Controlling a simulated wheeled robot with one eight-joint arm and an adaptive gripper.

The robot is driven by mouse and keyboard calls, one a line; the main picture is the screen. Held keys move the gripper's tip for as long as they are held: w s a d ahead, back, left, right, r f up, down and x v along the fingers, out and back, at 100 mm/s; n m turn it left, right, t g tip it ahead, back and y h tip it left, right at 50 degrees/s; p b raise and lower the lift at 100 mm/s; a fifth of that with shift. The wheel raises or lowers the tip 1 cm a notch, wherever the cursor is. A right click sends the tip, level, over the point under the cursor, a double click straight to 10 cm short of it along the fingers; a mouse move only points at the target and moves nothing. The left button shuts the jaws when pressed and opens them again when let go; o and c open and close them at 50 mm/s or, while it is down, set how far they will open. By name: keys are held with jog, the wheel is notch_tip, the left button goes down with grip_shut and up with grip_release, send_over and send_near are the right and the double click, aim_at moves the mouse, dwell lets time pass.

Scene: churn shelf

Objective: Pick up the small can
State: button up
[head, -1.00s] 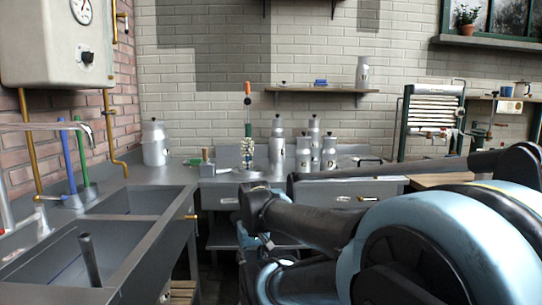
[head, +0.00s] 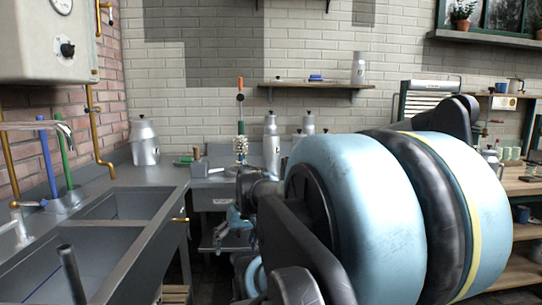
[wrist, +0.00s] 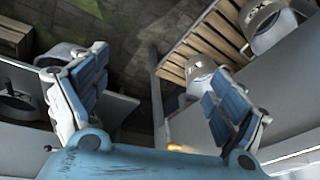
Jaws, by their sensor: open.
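Several grey metal cans stand on the back counter. One can (head: 358,67) stands on the wall shelf. I cannot tell which is the small can. In the wrist view my gripper (wrist: 155,75) is open, with nothing between its fingers. A pale can (wrist: 203,66) on slats shows just beyond the right finger, which partly overlaps it.
A large churn (head: 144,143) stands at the counter's left corner. Sink basins (head: 122,207) and a tap fill the left. A spring-like tool with an orange tip (head: 240,120) stands on the back counter. A slatted wooden rack (wrist: 185,45) lies below the wrist camera.

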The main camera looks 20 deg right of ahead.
jog(key=w+d+r+n+t+y, duration=0.1)
jog(key=w+d+r+t, duration=0.2)
jog(key=w, duration=0.4)
jog(key=w+d+r+t+y, duration=0.1)
jog(key=w+d+r+y, duration=0.1)
jog(key=w+r, duration=0.35)
jog(key=w+d+r+n+t+y, duration=0.1)
jog(key=w+d+r+t, duration=0.15)
jog(key=w, duration=0.65)
jog(key=w+d+r+t+h, duration=0.1)
jog(key=w+d+r+t, duration=0.15)
jog(key=d, duration=0.65)
jog(key=w+d+r+t+h, duration=0.1)
jog(key=w+d+r+t, duration=0.15)
jog(key=d, duration=0.55)
jog(key=w+d+r+t+h, duration=0.1)
jog(key=w+d+r+t, duration=0.2)
jog(key=d, duration=0.6)
jog(key=w+a, duration=0.2)
jog(key=w, duration=0.6)
jog(key=w+a, duration=0.1)
jog(key=w, duration=0.8)
jog(key=shift+w+a+f+m, duration=0.2)
jog(key=shift+a+f+m, duration=0.15)
jog(key=shift+m, duration=0.05)
jog(key=c, duration=1.4)
jog(key=shift+o, duration=0.2)
